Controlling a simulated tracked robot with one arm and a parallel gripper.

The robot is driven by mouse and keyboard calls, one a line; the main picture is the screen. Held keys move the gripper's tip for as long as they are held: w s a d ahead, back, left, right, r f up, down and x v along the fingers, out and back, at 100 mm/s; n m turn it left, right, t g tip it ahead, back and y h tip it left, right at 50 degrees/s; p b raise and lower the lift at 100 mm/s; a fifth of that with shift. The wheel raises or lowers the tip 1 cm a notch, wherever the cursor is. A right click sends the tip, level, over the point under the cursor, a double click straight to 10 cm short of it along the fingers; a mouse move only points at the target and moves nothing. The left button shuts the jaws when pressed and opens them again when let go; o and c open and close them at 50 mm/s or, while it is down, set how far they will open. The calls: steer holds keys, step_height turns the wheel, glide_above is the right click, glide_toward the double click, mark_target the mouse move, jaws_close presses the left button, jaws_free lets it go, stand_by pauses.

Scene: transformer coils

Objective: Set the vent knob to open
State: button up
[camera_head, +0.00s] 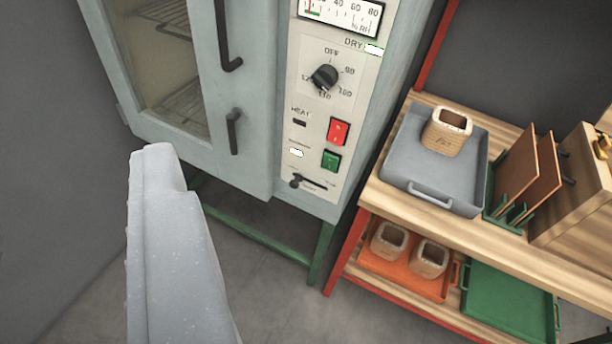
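A small black knob (295,182) sits at the left end of a short dark slot at the bottom of the oven's control panel (289,143). It looks like the vent knob. The labels beside it are too small to read. My gripper (158,158) shows as a pale grey shape at the lower left, in front of the oven's lower edge. It appears left of the knob and apart from it. Its fingers cannot be told apart, so I cannot see whether it is open.
Above the knob are green (331,161) and red (338,132) switches and a round dial (325,77). The oven door (235,170) is closed, with dark handles. A wooden bench (500,247) at right carries a grey tray (400,175) with a coil (447,130).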

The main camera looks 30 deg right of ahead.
mark_target(293, 186)
steer(key=shift+s+a, duration=0.1)
steer(key=shift+a, duration=0.15)
steer(key=shift+o, duration=0.6)
steer(key=w+d+f+n+g+h+p, duration=0.2)
steer(key=w+d+f+n+g+h, duration=0.15)
steer(key=w+d+f, duration=0.5)
steer(key=w+d+f+n+g+h+p, duration=0.25)
steer(key=w+d+f+n+h, duration=0.2)
steer(key=f, duration=0.75)
steer(key=w+d+f+n+g+h+p, duration=0.2)
steer(key=w+d+f+n+g+h, duration=0.15)
steer(key=w+d+f, duration=0.55)
steer(key=w+a+f+n+t+h+p, duration=0.1)
steer(key=w+a+f+n+t, duration=0.1)
steer(key=f+n, duration=0.4)
steer(key=w+a+f+n+t+h+p, duration=0.15)
steer(key=f+n, duration=0.25)
steer(key=f, duration=0.5)
steer(key=w+a+f+n+t+p, duration=0.2)
steer(key=w+a+f+n, duration=0.15)
steer(key=f, duration=0.35)
steer(key=shift+n, duration=0.4)
steer(key=b+x, duration=0.2)
steer(key=x, duration=1)
steer(key=shift+d+f, duration=0.1)
steer(key=shift+d, duration=0.3)
